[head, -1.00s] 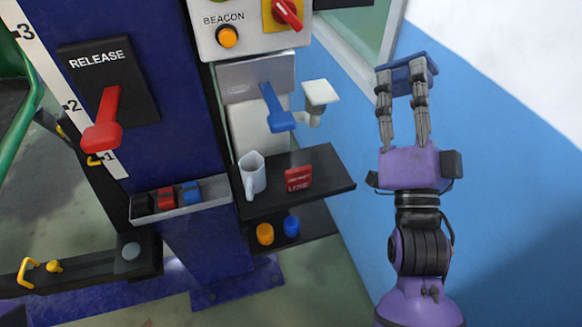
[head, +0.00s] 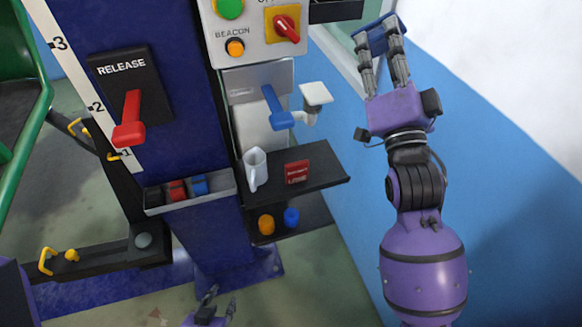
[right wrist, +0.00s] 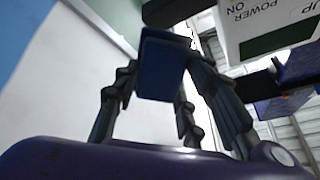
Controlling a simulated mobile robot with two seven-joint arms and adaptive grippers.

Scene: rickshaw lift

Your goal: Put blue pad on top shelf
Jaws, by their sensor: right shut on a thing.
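The blue pad (head: 376,38) is held between the fingertips of my right gripper (head: 382,45), at the upper right of the head view. In the right wrist view the pad (right wrist: 160,68) is dark blue and gripped between the fingers. A dark ledge (head: 336,10), perhaps the top shelf, juts out beside the control box at the top edge of the head view. The pad is apart from it, to its right. A dark slab (right wrist: 172,10) also shows above the pad in the right wrist view. My left gripper (head: 220,297) is low at the bottom edge, with its fingers apart and empty.
A lower shelf (head: 318,222) holds orange and blue cylinders. The control box (head: 262,52), blue lever (head: 277,108) and white bracket (head: 316,94) stick out from the post. Room beside the blue wall is free.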

